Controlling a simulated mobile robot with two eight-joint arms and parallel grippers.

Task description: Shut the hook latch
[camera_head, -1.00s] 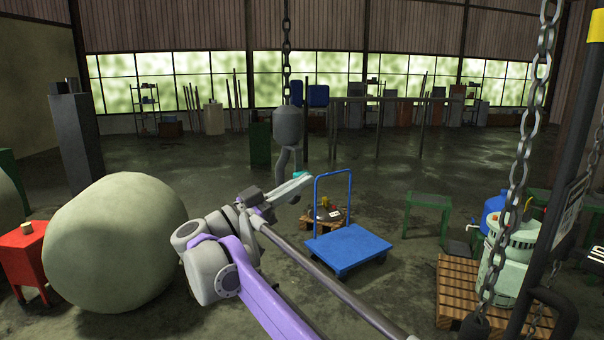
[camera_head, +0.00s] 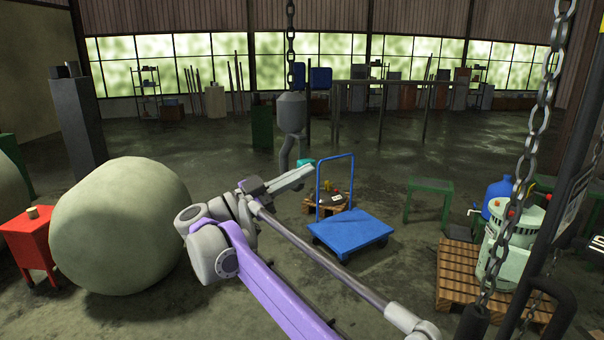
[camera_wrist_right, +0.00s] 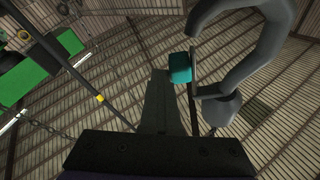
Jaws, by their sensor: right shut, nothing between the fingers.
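The grey hook (camera_head: 291,112) hangs from a chain in the middle of the head view. Its curved part (camera_wrist_right: 275,25) fills the upper right of the right wrist view. A thin grey latch bar (camera_wrist_right: 193,120) spans beside the hook's mouth and carries a teal tab (camera_wrist_right: 180,67). The tab also shows in the head view (camera_head: 306,161). The latch's end lies near the hook's tip; I cannot tell whether they touch. My right gripper (camera_head: 311,169) is shut and empty, its fingertips (camera_wrist_right: 160,74) close beside the tab; contact is unclear. My left gripper is out of view.
A blue cart (camera_head: 352,232) stands on the floor beyond my arm. A thick chain (camera_head: 530,150) and dark post are at right, near a pallet (camera_head: 458,270).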

